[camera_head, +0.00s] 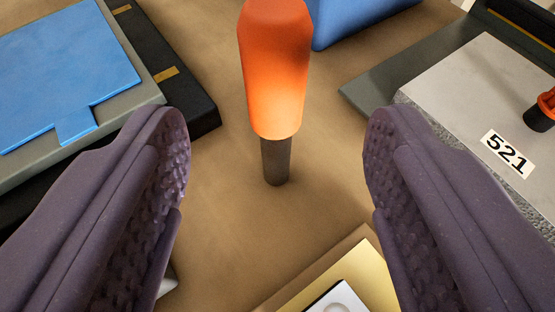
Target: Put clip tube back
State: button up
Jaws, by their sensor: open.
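My gripper (277,140) is open, with its two purple, dimpled fingers spread wide at the left and right. An orange, rounded piece with a dark grey stem (275,70) shows at the top middle, between and beyond the fingertips. Neither finger touches it in the picture. Its stem points down toward the brown surface; I cannot tell whether it stands or is held there. I cannot tell for sure whether this piece is the clip tube; nothing else in view is plainly one.
A blue panel on a grey block (70,70) lies at the left beside a black case (190,110). A blue box (360,18) is at the top. A grey unit labelled 521 (470,90) stands right, with an orange-and-black part (545,108). A gold-edged plate (350,265) lies below. Brown surface (240,230) is bare mid-frame.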

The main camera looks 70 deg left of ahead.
jog(key=v, duration=0.4)
jog(key=shift+p, duration=0.35)
jog(key=w+d+r+m+t+h, duration=0.2)
jog(key=w+d+r+t+h, duration=0.3)
jog(key=w+r, duration=0.55)
jog(key=w+d+r+m+t+h, duration=0.2)
jog(key=w+d+r+t+h, duration=0.1)
jog(key=w+d+r, duration=0.55)
jog(key=s+d+r+m+t+h, duration=0.1)
jog(key=s+d+r+m+h, duration=0.1)
jog(key=r, duration=0.7)
jog(key=s+d+r+m+h, duration=0.1)
jog(key=s+r+m+h, duration=0.15)
jog(key=r, duration=0.75)
jog(key=s+d+r+m+t+h, duration=0.1)
jog(key=d+r+m, duration=0.15)
jog(key=r, duration=0.65)
jog(key=s+a+r+m+y, duration=0.1)
jog(key=s+r+m, duration=0.1)
jog(key=s+r, duration=0.8)
jog(key=shift+a+r, duration=0.3)
jog(key=shift+a, duration=0.05)
jog(key=shift+s+f, duration=0.1)
